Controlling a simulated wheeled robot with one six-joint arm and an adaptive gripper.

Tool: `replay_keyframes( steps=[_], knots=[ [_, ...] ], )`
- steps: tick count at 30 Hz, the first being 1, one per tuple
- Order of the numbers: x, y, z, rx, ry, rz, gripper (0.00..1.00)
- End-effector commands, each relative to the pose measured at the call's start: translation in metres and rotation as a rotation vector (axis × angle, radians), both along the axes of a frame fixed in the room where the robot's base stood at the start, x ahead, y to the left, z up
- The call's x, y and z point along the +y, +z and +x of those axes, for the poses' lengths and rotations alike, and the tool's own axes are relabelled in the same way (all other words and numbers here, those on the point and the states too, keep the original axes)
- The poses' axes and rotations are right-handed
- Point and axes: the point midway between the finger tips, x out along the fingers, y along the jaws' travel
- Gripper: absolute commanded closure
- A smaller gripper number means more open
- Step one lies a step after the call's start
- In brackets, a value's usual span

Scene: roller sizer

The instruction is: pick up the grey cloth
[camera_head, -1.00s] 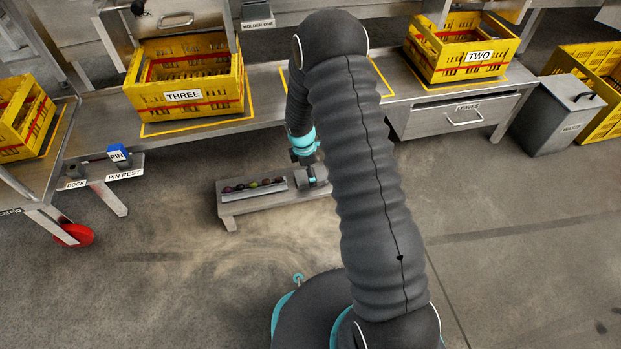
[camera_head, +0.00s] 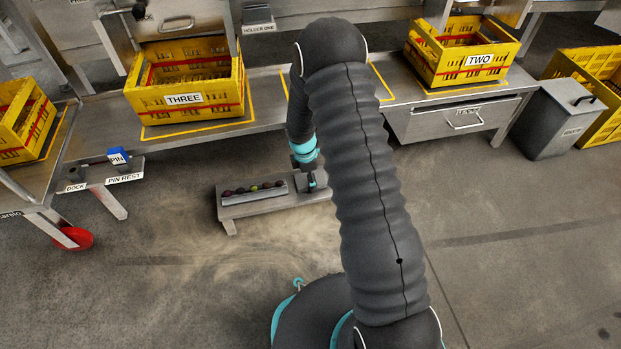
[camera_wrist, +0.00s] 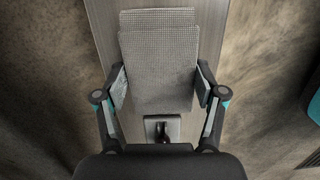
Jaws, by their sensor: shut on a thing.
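The grey cloth (camera_wrist: 158,70) shows in the wrist view as a folded, waffle-textured piece between the two fingers of my gripper (camera_wrist: 160,90). The fingers press on its left and right sides, and my gripper is shut on it. Behind the cloth is the low metal bench (camera_wrist: 108,20). In the head view my gripper (camera_head: 312,182) is small, at the right part of the low bench (camera_head: 270,204). My arm hides part of that area, and I cannot make out the cloth there.
A narrow tray (camera_head: 254,196) with several small round fruits lies left of my gripper on the low bench. Behind stands a long metal table with yellow crates THREE (camera_head: 185,114) and TWO (camera_head: 478,74). A grey bin (camera_head: 552,125) stands right. The floor in front is mostly clear.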

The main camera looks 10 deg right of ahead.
Motion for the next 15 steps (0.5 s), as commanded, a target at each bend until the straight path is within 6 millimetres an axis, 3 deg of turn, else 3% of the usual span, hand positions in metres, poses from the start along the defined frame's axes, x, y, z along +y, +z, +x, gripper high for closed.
replay_keyframes(
  steps=[5,9,15],
  knots=[
    [0.000,0.018,0.001,-0.003,-0.002,0.001,0.62],
    [0.000,0.046,0.002,-0.006,0.001,0.000,0.62],
    [-0.040,0.070,-0.028,-0.003,-0.006,0.000,0.62]
  ],
)
